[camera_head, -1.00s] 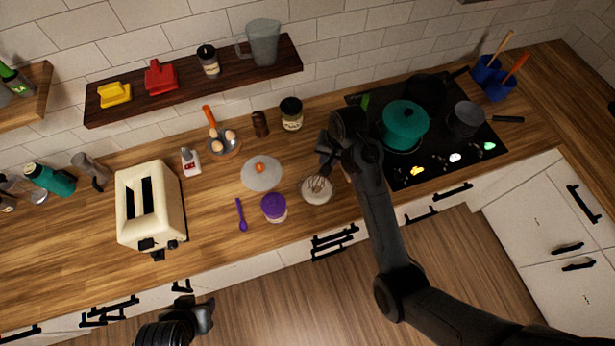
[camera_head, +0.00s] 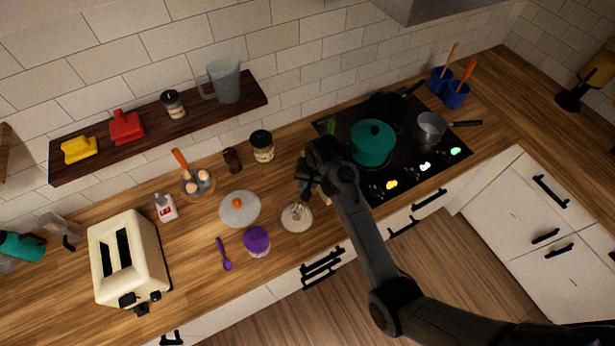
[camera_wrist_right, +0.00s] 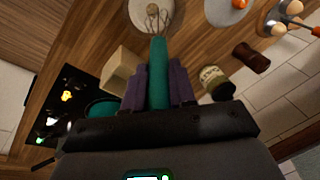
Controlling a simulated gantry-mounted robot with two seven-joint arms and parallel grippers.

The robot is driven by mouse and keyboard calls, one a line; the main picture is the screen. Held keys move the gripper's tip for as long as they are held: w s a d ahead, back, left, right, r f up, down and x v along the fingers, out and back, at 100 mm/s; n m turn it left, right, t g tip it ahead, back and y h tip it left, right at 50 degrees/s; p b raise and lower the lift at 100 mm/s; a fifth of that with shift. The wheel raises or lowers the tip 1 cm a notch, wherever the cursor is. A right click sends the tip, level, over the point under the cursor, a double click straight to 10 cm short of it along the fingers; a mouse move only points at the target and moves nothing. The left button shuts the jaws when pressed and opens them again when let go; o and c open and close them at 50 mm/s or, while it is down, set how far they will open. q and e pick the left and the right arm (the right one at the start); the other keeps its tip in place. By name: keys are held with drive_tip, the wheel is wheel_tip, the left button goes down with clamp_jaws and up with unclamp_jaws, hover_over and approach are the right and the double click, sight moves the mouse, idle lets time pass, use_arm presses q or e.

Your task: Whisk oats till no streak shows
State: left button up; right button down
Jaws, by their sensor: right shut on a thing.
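A small pale bowl (camera_head: 292,223) stands on the wooden counter, left of the stove. My right gripper (camera_head: 304,186) is above its back rim, shut on the teal handle of a whisk (camera_wrist_right: 158,75). The whisk's wire head is down in the bowl, tilted. The wrist view shows the wires over the pale contents of the bowl (camera_wrist_right: 136,14). Whether streaks show in the contents is too small to tell. My left gripper is out of view.
A teal pot (camera_head: 371,143) is on the stove to the right. A pale block (camera_wrist_right: 121,72) stands near my right gripper. A toaster (camera_head: 128,258) is at left.

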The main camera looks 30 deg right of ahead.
drive_tip(key=shift+s+b+x, duration=0.15)
drive_tip(key=shift+x, duration=0.75)
drive_tip(key=shift+s+b+x, duration=0.15)
drive_tip(key=shift+s+x, duration=0.05)
drive_tip(key=shift+x, duration=0.7)
drive_tip(key=shift+d+f, duration=0.25)
drive_tip(key=shift+f, duration=0.3)
